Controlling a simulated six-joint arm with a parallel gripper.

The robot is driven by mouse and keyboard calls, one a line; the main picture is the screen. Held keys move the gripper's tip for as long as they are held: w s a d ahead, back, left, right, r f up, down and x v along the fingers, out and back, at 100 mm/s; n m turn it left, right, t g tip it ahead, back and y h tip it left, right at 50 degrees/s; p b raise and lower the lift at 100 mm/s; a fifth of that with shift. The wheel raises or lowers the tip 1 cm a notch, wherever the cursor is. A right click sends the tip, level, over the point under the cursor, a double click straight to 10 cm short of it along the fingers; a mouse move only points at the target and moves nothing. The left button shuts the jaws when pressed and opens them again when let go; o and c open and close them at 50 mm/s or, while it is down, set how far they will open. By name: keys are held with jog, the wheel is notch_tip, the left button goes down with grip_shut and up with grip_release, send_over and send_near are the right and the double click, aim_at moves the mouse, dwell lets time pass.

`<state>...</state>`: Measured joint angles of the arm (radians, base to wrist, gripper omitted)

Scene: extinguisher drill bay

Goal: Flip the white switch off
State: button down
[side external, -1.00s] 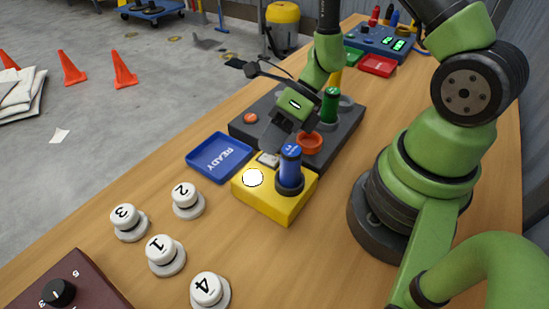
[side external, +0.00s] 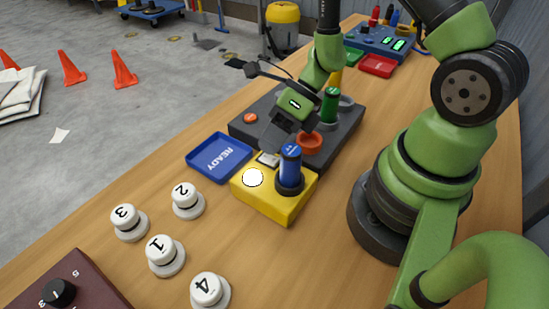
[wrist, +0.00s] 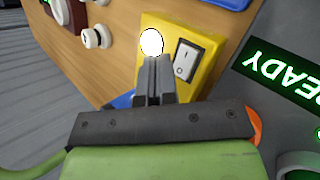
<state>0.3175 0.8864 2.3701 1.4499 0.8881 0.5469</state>
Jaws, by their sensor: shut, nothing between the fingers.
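The white rocker switch (wrist: 186,60) sits in a dark frame on the yellow box (wrist: 208,42). In the side view the switch (side external: 268,159) is at the box's far edge, partly hidden by my gripper. A round white lamp (wrist: 152,42) on the same box glows bright; it also shows in the side view (side external: 252,177). My gripper (side external: 270,145) is shut and empty, just above the switch end of the box. In the wrist view its fingertips (wrist: 154,60) lie below the lamp and left of the switch. I cannot tell if they touch anything.
A blue cylinder (side external: 290,163) stands on the yellow box. A dark panel (side external: 345,128) with red and green parts is behind. Several numbered white knobs (side external: 187,199) stand in front; wood between them is bare.

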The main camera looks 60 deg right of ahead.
jog(key=shift+f, duration=0.1)
jog(key=shift+f, duration=0.35)
jog(key=shift+s+f, duration=0.1)
jog(key=shift+f, duration=0.15)
dwell(0.6)
dwell(0.4)
jog(key=shift+r, duration=0.7)
jog(key=shift+w+r, duration=0.2)
jog(key=shift+r, duration=1.05)
jog(key=shift+w+r, duration=0.2)
jog(key=shift+r, duration=1.05)
